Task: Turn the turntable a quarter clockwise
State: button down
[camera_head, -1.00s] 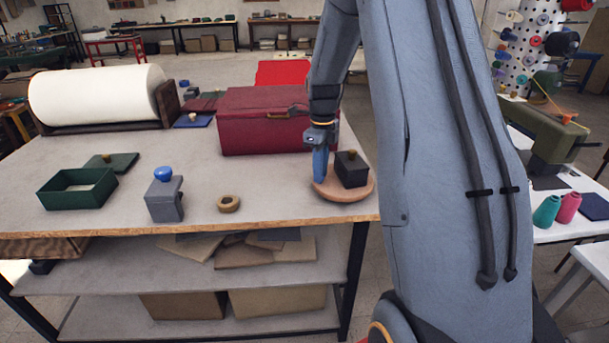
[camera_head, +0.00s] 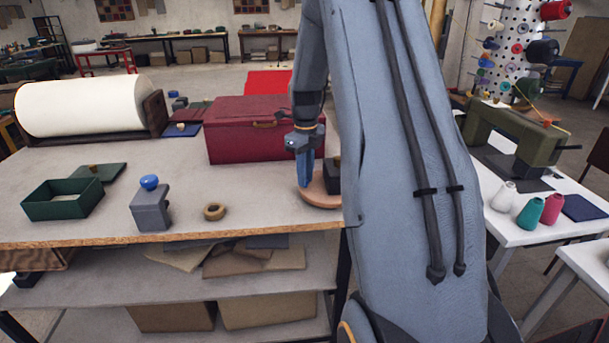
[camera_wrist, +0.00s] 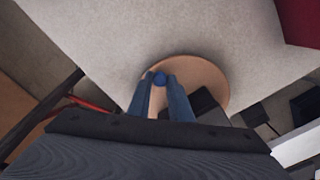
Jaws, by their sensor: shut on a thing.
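The turntable (camera_head: 314,200) is a round wooden disc at the right front part of the table. My arm hides its right part in the head view. In the wrist view its disc (camera_wrist: 207,77) lies under my gripper. A dark block (camera_head: 334,180) with a small knob stands on it. My gripper (camera_head: 304,179) points down over the disc's left part. In the wrist view its blue fingers (camera_wrist: 160,92) are shut on a small blue peg (camera_wrist: 160,78) near the disc's rim.
A dark red chest (camera_head: 258,135) stands just behind the turntable. A grey block with a blue knob (camera_head: 150,205), a wooden ring (camera_head: 214,211) and an open green box (camera_head: 64,199) stand to the left. The table (camera_head: 255,210) is bare between ring and turntable.

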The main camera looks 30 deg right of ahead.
jog(key=c, duration=1.6)
grip_release()
jog(key=shift+c, duration=0.2)
jog(key=shift+r+b, duration=1.15)
jog(key=shift+r, duration=2.75)
jog(key=s+a+f+n, duration=0.3)
jog(key=s+a+n, duration=0.8)
jog(key=n, duration=0.5)
jog(key=s+a+f+n+t, duration=0.1)
jog(key=s+a+f+n, duration=0.3)
jog(key=s+a+n, duration=0.7)
jog(key=a+n, duration=0.2)
jog(key=n, duration=0.3)
jog(key=shift+a+f, duration=0.15)
jog(key=shift+f, duration=0.05)
